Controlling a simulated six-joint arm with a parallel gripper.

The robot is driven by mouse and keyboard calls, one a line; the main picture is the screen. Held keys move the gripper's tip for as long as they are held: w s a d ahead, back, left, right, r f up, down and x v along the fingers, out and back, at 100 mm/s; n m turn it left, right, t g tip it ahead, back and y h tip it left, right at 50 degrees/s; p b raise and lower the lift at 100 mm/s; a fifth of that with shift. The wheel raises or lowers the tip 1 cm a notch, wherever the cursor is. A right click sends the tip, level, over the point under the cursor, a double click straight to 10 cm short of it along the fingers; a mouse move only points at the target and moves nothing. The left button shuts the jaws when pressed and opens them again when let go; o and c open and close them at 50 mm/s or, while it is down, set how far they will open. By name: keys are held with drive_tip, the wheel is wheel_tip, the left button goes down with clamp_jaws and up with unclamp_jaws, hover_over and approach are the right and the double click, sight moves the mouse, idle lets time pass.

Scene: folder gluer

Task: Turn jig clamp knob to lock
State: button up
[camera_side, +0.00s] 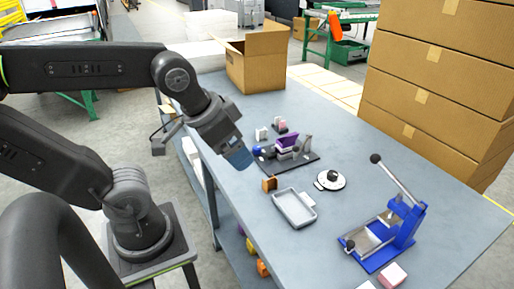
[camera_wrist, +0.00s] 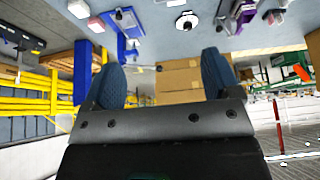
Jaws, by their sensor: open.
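The jig (camera_side: 312,158) is a dark base plate on the grey table, carrying a purple piece (camera_side: 287,141), upright grey parts and a blue rounded knob-like part (camera_side: 257,150) at its left end. A white round disc (camera_side: 331,181) with a dark knob on top stands apart, to the right of the jig; it also shows in the wrist view (camera_wrist: 187,21). I cannot tell for sure which is the clamp knob. My gripper (camera_side: 239,157) is beside the jig's left end, above the table edge, touching nothing that I can see. In the wrist view its blue-grey fingers (camera_wrist: 162,82) are apart and empty.
A grey tray (camera_side: 294,222) and a small brown block (camera_side: 269,184) lie in front of the jig. A blue lever press (camera_side: 402,232) stands at the right. An open carton (camera_side: 249,72) and stacked boxes (camera_side: 435,85) stand behind.

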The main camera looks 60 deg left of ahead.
drive_tip(key=shift+w+a+r, duration=0.15)
drive_tip(key=shift+w+a, duration=0.05)
drive_tip(key=shift+w, duration=0.15)
drive_tip(key=shift+c, duration=0.7)
drive_tip(key=w+a+n, duration=0.2)
drive_tip(key=w, duration=0.1)
drive_tip(key=w+a+n+g, duration=0.1)
drive_tip(key=w+a+n, duration=0.1)
drive_tip(key=w, duration=0.1)
drive_tip(key=w+a+r+n, duration=0.1)
drive_tip(key=w+a+n, duration=0.1)
drive_tip(key=w, duration=0.1)
drive_tip(key=shift+w+r+g+y, duration=0.1)
drive_tip(key=shift+w+g+y, duration=0.05)
drive_tip(key=shift+g+y, duration=0.25)
drive_tip(key=shift+c, duration=1.2)
drive_tip(key=n+g, duration=0.4)
drive_tip(key=n, duration=1)
hover_over(257, 147)
wheel_tip(257, 147, down, 16)
drive_tip(key=shift+h, duration=0.4)
wheel_tip(257, 147, down, 14)
drive_tip(key=shift+d+r, duration=0.15)
drive_tip(key=shift+r, duration=0.1)
drive_tip(key=shift+c, duration=0.4)
drive_tip(key=c, duration=0.8)
